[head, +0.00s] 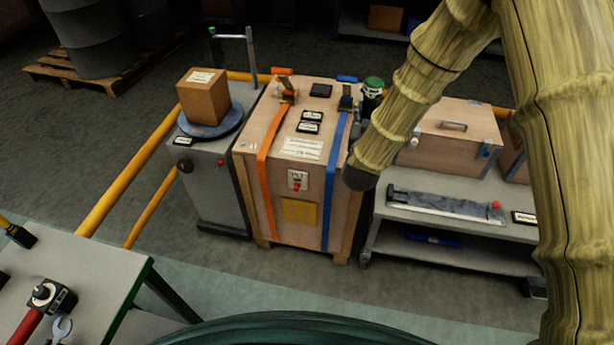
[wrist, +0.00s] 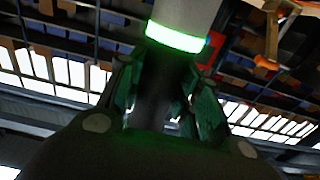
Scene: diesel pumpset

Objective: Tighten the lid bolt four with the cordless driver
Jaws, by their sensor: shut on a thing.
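My gripper (wrist: 164,92) shows in the wrist view, its green-lined fingers shut around the dark shaft of a tool. The tool appears to be the cordless driver (wrist: 185,15): a grey round body with a bright glowing green ring above the fingers. Its far end is out of frame. In the head view my arm crosses the right side, and no gripper or driver can be made out. A wooden crate (head: 254,205) with a flat lid stands in the middle, with an orange and a blue strap over it. Lid bolt four cannot be made out in either view.
A grey cabinet (head: 215,190) with a cardboard box (head: 203,97) stands left of the crate. A shelf cart (head: 420,213) with a wooden case (head: 455,135) stands right. A bench (head: 85,268) with tools is front left. Yellow rails (head: 130,165) run along the left.

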